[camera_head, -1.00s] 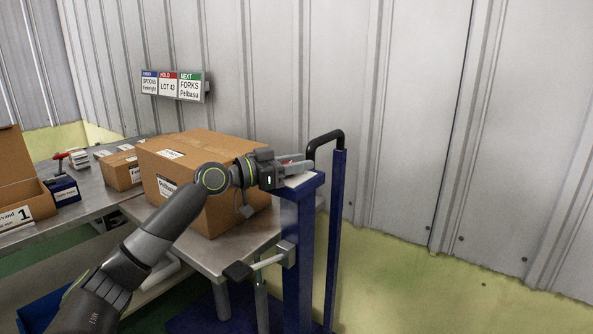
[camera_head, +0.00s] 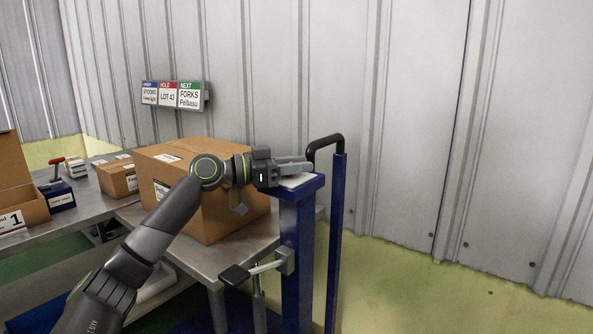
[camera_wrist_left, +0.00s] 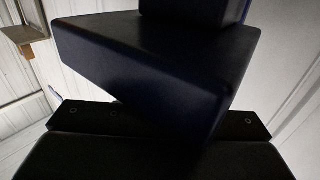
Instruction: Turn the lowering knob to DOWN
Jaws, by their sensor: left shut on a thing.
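My left gripper (camera_head: 303,166) is at the top of the blue lift post (camera_head: 297,240), just above its pale top plate (camera_head: 298,181). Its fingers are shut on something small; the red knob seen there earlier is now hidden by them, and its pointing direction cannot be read. In the left wrist view a dark blue angular block (camera_wrist_left: 150,60), seemingly part of the lift, fills the middle at close range. No DOWN marking is legible. My right gripper is not in view.
A large carton (camera_head: 225,215) stands on the metal table (camera_head: 190,262) left of the post. A thin blue upright with a black handle (camera_head: 325,143) stands to its right. A black-ended lever (camera_head: 235,275) sticks out lower down. A sign (camera_head: 173,95) hangs on the wall.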

